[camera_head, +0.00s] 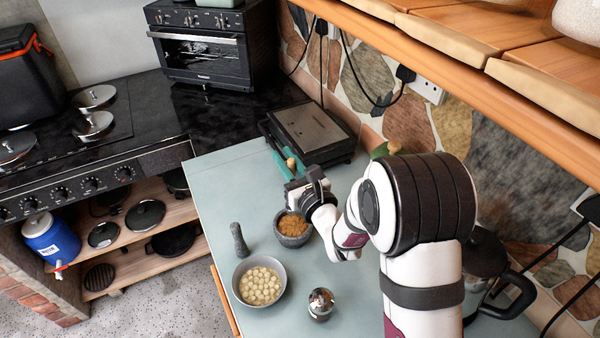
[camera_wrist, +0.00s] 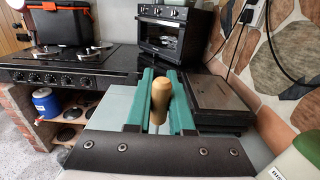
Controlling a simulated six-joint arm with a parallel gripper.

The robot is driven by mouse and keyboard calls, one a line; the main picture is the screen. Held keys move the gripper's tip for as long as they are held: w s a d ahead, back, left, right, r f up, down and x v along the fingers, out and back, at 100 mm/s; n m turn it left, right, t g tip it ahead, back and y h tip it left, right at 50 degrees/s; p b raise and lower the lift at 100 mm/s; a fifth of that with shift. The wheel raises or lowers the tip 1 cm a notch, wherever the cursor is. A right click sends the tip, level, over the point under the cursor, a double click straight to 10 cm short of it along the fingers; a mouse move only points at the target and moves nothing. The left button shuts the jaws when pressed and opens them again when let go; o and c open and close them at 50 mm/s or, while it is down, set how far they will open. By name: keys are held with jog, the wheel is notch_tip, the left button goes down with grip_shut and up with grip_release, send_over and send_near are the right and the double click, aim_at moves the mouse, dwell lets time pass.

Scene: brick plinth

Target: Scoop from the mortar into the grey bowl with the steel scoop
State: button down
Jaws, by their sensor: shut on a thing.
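My gripper (camera_head: 284,164) is shut on the light wooden handle (camera_head: 291,163) of the steel scoop, above the back of the counter. In the wrist view the handle (camera_wrist: 161,98) stands between the two green fingers of my gripper (camera_wrist: 160,82). The dark grey mortar (camera_head: 293,241) holds an orange-brown, grainy heap and stands below and in front of my gripper in the head view. The grey bowl (camera_head: 262,303) stands to its front left with several pale round pieces in it.
A dark pestle (camera_head: 238,240) stands upright left of the mortar. A small metal pot (camera_head: 320,303) stands right of the bowl. A flat dark grill (camera_head: 312,130) sits behind, against the stone wall. The pale counter (camera_head: 222,188) is clear at its left.

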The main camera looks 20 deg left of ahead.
notch_tip(320, 180, down, 9)
jog(key=shift+f, duration=0.15)
dwell(0.4)
dwell(0.8)
notch_tip(320, 180, up, 8)
jog(key=shift+f, duration=0.25)
dwell(0.4)
jog(key=shift+s, duration=0.1)
jog(key=s+a+f+n+g+y, duration=0.1)
jog(key=s+a+g, duration=0.1)
jog(key=s, duration=0.7)
jog(key=s+a+f+n+g+y, duration=0.1)
jog(key=s+a+f+n, duration=0.1)
jog(key=s, duration=0.7)
jog(key=shift+s+g+y, duration=0.2)
jog(key=shift+g+y, duration=0.2)
jog(key=shift+w, duration=0.1)
